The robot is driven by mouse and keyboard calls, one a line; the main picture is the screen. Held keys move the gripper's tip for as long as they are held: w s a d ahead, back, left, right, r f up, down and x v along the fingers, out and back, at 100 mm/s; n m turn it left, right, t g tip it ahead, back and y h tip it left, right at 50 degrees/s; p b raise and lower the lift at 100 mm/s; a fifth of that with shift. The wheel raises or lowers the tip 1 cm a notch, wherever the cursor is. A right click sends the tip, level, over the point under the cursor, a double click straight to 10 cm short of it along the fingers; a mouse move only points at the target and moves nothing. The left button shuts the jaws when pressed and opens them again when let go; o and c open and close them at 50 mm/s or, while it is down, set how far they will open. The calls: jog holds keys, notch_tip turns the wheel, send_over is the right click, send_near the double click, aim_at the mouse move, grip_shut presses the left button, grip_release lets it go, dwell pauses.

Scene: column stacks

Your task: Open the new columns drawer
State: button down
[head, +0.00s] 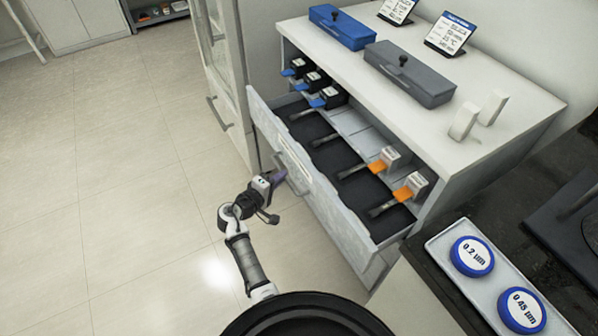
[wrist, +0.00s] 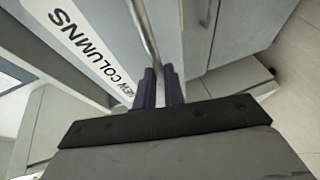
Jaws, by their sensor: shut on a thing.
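The new columns drawer (head: 338,207) is pulled out of the white cabinet, and its inside shows from above. Its front bears a label reading "NEW COLUMNS" (wrist: 92,45) in the wrist view. My gripper (head: 279,177) is at the drawer's front, shut on the bar handle (head: 293,174). In the wrist view my gripper's dark fingers (wrist: 160,88) close around the metal handle (wrist: 145,35).
A blue box (head: 340,28) and a grey box (head: 408,74) stand on the cabinet top (head: 480,80), with two sign cards (head: 451,33) behind. A tray (head: 440,250) with blue-capped round containers is at right. Open floor (head: 120,180) lies to the left.

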jog(key=s+a+b, duration=0.1)
jog(key=s+a, duration=0.6)
jog(key=a, duration=0.3)
jog(key=shift+a, duration=0.35)
jog(key=shift+s, duration=0.1)
jog(key=c, duration=1.5)
grip_release()
jog(key=b+v, duration=0.2)
jog(key=v, duration=1.1)
jog(key=shift+s+a+r, duration=0.1)
jog(key=shift+s+a, duration=0.15)
jog(key=shift+s, duration=0.05)
